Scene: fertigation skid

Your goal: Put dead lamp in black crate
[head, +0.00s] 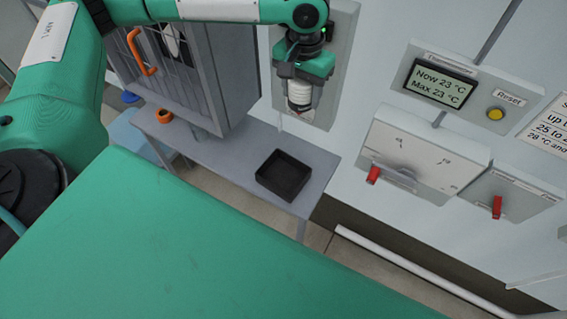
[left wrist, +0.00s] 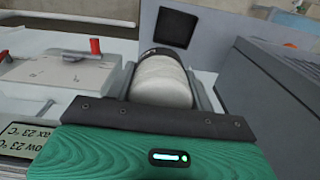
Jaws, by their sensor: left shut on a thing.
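My left gripper (head: 302,88) is shut on the dead lamp (head: 300,98), a whitish, rounded piece with a dark end pointing down. In the left wrist view, the lamp (left wrist: 162,82) sits between the two fingers of the gripper (left wrist: 165,90). The black crate (head: 277,189) is a small, open, square tray on the grey shelf, below the lamp in the head view. Its inside looks empty. The crate also shows beyond the lamp's dark end in the left wrist view (left wrist: 175,27). The lamp is apart from the crate. My right gripper is not in view.
The grey shelf (head: 235,158) has free room around the crate. A grey cabinet (head: 205,75) with an orange handle (head: 140,52) stands to the left. An orange ring (head: 164,116) lies on the shelf. A thermometer (head: 440,85) and red-levered boxes (head: 425,155) are on the right wall.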

